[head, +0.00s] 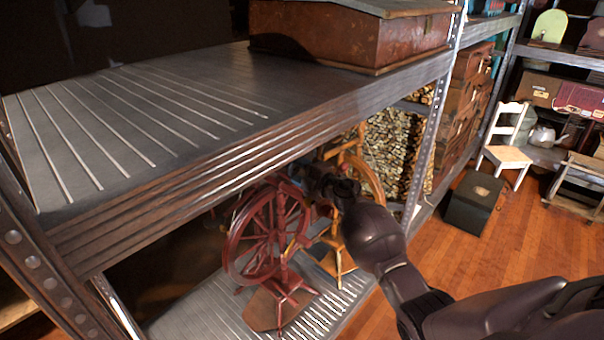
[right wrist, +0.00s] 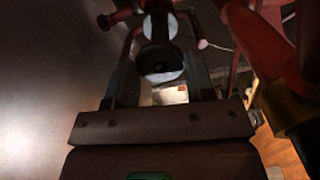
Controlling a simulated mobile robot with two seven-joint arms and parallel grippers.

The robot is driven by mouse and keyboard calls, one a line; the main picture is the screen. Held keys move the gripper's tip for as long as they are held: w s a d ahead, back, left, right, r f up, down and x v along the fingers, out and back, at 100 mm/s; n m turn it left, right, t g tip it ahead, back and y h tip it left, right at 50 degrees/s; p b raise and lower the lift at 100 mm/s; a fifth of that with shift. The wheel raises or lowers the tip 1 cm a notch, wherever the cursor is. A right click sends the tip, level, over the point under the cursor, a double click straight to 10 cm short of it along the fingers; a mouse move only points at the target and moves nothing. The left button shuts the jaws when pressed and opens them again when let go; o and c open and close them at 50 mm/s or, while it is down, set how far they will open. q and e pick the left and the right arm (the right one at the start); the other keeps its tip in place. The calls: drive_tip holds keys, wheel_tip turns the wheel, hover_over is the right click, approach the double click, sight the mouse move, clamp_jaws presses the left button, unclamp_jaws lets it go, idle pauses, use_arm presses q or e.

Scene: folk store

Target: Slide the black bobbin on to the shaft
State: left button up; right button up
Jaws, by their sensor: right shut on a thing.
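My right gripper (head: 325,186) reaches under the upper shelf, beside the top of a red spinning wheel (head: 268,232). In the right wrist view, its fingers (right wrist: 160,72) are closed around the black bobbin (right wrist: 158,62), which shows dark with pale round faces. Red parts of the spinning wheel (right wrist: 262,35) are close to the bobbin at the right and the top. I cannot pick out the shaft clearly, nor tell whether the bobbin touches it. In the head view, the bobbin is too small and dark to make out. My left gripper is not in view.
The upper shelf (head: 150,110) with its thick front beam hangs over the workspace, with a brown case (head: 350,35) on it. A light wooden spinning wheel (head: 368,180) stands just behind my gripper. A metal post (head: 432,120) stands to the right.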

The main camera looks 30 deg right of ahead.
drive_tip(key=shift+w, duration=0.1)
drive_tip(key=o, duration=0.9)
drive_tip(key=shift+c, duration=0.2)
drive_tip(key=p+v, duration=0.1)
drive_tip(key=v, duration=0.9)
drive_tip(key=shift+s+d, duration=0.15)
drive_tip(key=shift+s, duration=0.2)
